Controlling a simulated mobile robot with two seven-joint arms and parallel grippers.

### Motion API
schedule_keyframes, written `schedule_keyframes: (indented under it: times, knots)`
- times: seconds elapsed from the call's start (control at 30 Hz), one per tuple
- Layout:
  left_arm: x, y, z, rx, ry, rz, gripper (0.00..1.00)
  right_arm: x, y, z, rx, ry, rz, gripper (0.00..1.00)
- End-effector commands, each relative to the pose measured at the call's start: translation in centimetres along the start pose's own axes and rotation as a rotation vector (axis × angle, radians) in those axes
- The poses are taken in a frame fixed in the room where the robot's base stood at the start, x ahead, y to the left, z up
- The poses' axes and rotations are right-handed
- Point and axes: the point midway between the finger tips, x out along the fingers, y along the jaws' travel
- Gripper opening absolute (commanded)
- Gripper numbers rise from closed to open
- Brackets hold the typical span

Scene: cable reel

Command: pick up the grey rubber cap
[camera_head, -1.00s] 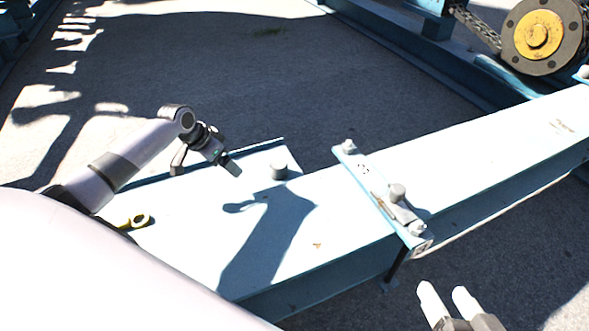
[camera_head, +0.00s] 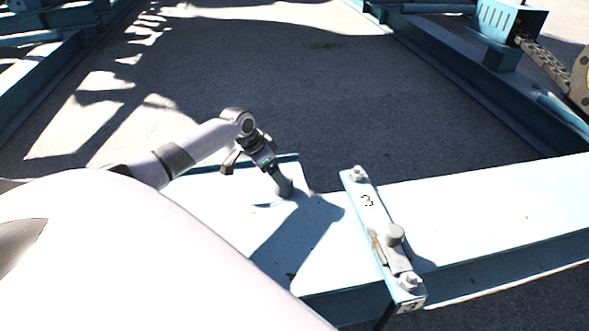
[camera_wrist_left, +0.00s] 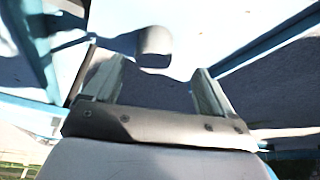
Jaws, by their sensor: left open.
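The grey rubber cap (camera_head: 287,190) is a short grey cylinder standing on the white top of the blue beam. In the head view the fingers of my left gripper (camera_head: 278,176) reach down to it and partly cover it. In the left wrist view the cap (camera_wrist_left: 153,46) lies just beyond the gap between the two fingertips of the open left gripper (camera_wrist_left: 159,66). The fingers are spread wider than the cap, and I see no grip on it. My right gripper is out of view.
A plate (camera_head: 371,207) marked 3 crosses the beam (camera_head: 480,212), with bolts at both ends and another grey knob (camera_head: 394,235) on it. A chain (camera_head: 543,62) and blue frame parts are at upper right. Bare ground lies behind the beam.

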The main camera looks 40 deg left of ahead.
Motion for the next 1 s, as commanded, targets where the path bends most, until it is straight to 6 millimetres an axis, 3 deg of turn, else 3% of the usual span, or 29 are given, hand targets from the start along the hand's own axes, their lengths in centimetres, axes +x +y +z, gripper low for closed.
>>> schedule_keyframes:
  times: [0.37,0.67,1.0]
  knots:
    - [3.0,0.3,-0.1,0.000,0.000,0.001,0.85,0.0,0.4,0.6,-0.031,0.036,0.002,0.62]
    - [6.7,0.8,-0.6,-0.001,-0.001,0.000,0.85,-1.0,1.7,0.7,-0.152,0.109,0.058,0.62]
    - [7.2,0.8,-0.7,0.001,-0.001,-0.001,0.85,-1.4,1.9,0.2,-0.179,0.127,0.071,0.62]
